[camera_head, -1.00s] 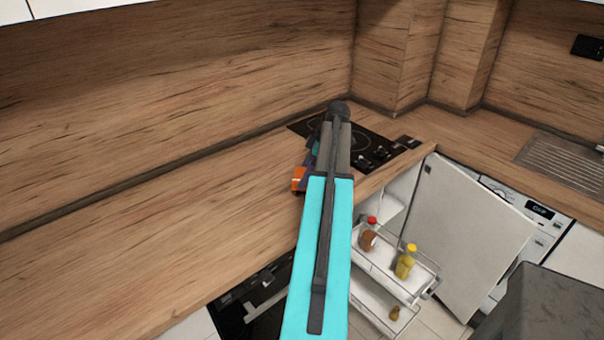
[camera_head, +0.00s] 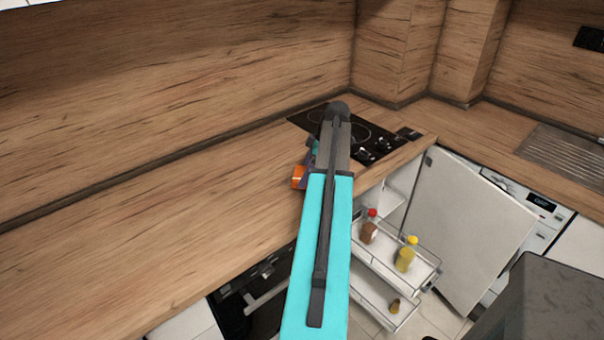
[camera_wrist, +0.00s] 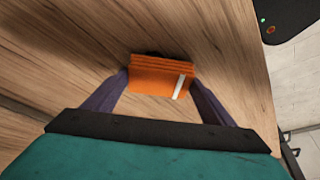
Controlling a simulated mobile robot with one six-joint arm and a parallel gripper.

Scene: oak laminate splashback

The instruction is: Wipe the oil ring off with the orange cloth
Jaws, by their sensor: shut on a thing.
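The orange cloth (camera_wrist: 158,80) is a folded pad with a pale stripe, seen in the wrist view between the two dark fingers of my gripper (camera_wrist: 160,88). My gripper is shut on it, over the wooden worktop (camera_wrist: 60,50). In the head view the cloth (camera_head: 299,177) shows as a small orange patch left of my arm, at the worktop near the hob. I cannot tell whether it touches the wood. A small dark patch shows just behind the cloth in the wrist view; I cannot tell what it is. No oil ring is clearly visible; the cloth or my arm may hide it.
A black hob (camera_head: 368,137) lies beyond my arm. Below the worktop's front edge, a pulled-out rack (camera_head: 425,280) holds a brown bottle (camera_head: 369,232) and a yellow bottle (camera_head: 405,256). A cabinet door (camera_head: 465,220) stands open. The worktop to the left is clear.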

